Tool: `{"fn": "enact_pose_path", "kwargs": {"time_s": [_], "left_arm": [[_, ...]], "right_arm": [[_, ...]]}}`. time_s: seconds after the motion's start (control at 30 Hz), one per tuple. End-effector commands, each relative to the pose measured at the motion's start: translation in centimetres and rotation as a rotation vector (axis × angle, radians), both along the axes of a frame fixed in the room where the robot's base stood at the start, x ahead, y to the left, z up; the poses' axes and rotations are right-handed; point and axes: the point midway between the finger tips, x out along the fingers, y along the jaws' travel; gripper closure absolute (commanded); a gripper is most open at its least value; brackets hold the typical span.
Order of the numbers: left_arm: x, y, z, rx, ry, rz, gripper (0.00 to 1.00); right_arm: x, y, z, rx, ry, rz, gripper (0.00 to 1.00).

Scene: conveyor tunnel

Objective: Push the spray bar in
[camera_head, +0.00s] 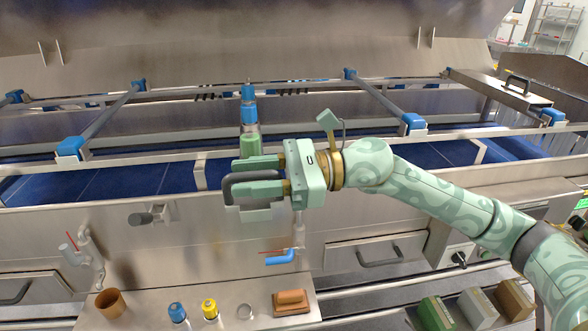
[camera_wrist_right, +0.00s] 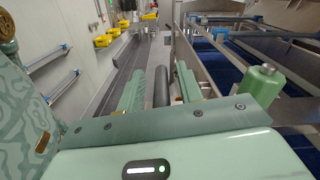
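My right gripper (camera_head: 262,177) reaches leftward in front of the conveyor. Its two green fingers are apart, on either side of a dark loop handle (camera_head: 229,189). In the right wrist view the handle's dark round bar (camera_wrist_right: 161,86) lies between the fingers, with a narrow gap showing on each side. A pale plate (camera_head: 256,214) shows just below the handle. I cannot tell how the spray bar joins the handle, as the gripper covers that part. My left gripper is not in view.
A green bottle-like body (camera_head: 250,146) stands close behind the fingers, a blue piece (camera_head: 249,103) beyond it. Bars with blue clamps (camera_head: 70,148) span the conveyor. A blue-nozzled valve (camera_head: 281,257) is below the gripper. Small bottles (camera_head: 210,309) and a brush (camera_head: 291,301) are on the front ledge.

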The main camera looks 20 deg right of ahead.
Motion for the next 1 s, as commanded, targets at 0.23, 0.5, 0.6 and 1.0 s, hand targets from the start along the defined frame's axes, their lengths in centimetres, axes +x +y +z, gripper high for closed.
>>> {"fn": "enact_pose_path", "kwargs": {"time_s": [0.23,0.5,0.6,1.0], "left_arm": [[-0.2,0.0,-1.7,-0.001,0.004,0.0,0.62],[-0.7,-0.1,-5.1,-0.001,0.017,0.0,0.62],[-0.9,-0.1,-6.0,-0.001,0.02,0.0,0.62],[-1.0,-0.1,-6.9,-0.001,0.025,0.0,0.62]], "right_arm": [[-0.7,-2.9,-0.6,-0.003,0.003,-0.003,0.64],[-2.8,-10.3,-0.9,-0.004,0.007,-0.004,0.64],[-3.4,-12.6,-0.8,-0.003,0.008,-0.003,0.64],[-4.4,-15.7,0.0,0.0,0.0,0.001,0.64]]}}
